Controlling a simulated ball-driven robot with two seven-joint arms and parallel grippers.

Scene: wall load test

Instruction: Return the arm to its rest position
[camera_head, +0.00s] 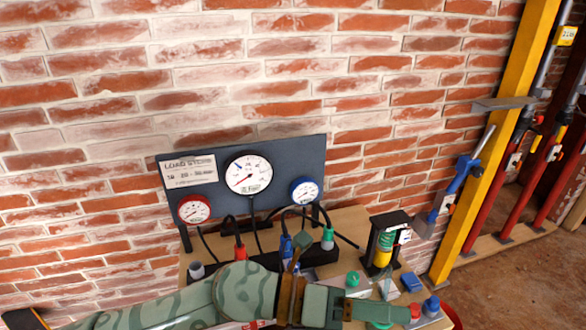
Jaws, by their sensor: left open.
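My left arm, green with a camouflage pattern and a brown band, comes in from the lower left and reaches across the front of the bench. My left gripper (384,314) is at the bottom of the view, over the bench's front right part. It points right and is open; nothing shows held in it, though its lower side is partly cut off. Small coloured items lie close around it, and I cannot tell whether it touches them. My right gripper is not in view.
A dark gauge panel (223,211) with three dials stands behind the arm against the brick wall. A wooden bench (345,222) carries hoses, a black stand with a yellow-green cylinder (384,250), and a blue block (411,282). A yellow post (487,190) and red props (492,180) stand right.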

